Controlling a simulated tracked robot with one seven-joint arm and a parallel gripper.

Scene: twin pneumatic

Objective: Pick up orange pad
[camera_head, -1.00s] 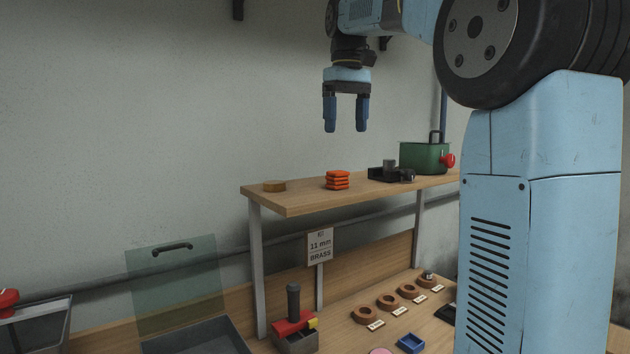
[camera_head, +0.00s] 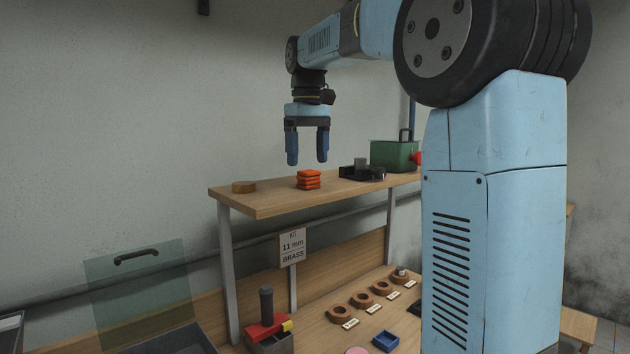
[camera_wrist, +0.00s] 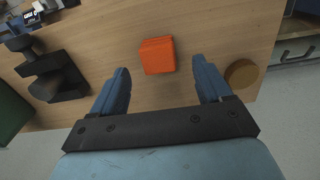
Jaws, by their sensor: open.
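The orange pad (camera_head: 308,179) is a ribbed, stacked-looking block on the raised wooden shelf (camera_head: 270,200). In the wrist view the orange pad (camera_wrist: 157,55) appears as a square, ahead of and between my two fingers. My gripper (camera_head: 307,161) points down just above the pad, its two blue fingers apart and empty. In the wrist view my gripper (camera_wrist: 161,82) is spread wider than the pad, with a gap on both sides. Nothing hides the pad.
A round wooden disc (camera_head: 244,187) lies left of the pad. A black fixture (camera_head: 361,171) and a green box (camera_head: 394,155) stand to its right. The lower bench holds several brown rings (camera_head: 361,298), a blue tray (camera_head: 386,341) and a red-topped device (camera_head: 266,325).

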